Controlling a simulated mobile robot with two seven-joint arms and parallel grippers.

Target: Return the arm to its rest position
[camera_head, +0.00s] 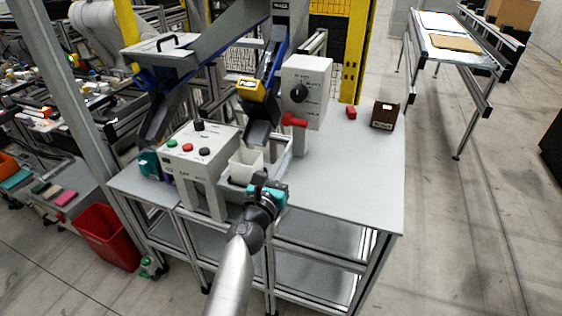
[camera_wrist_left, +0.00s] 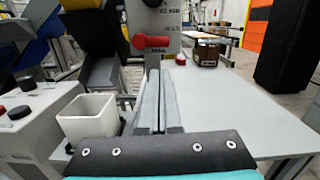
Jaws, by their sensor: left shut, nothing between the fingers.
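My left arm reaches up from the bottom of the head view, and its gripper (camera_head: 262,178) is over the front edge of the grey workbench (camera_head: 350,175). In the left wrist view its two long grey fingers (camera_wrist_left: 158,75) lie side by side, shut and empty. A white square bin (camera_wrist_left: 88,118) is just left of the fingers; in the head view the bin (camera_head: 246,165) is just beyond the gripper. A red handle (camera_wrist_left: 151,41) on a grey box shows beyond the fingertips. My right gripper is in neither view.
A button box (camera_head: 195,155) stands left of the gripper, and a box with a black knob (camera_head: 306,90) stands behind. A small red object (camera_head: 351,112) and dark brown box (camera_head: 384,116) sit at the right back. The bench's right front is bare. A red bin (camera_head: 107,237) stands on the floor.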

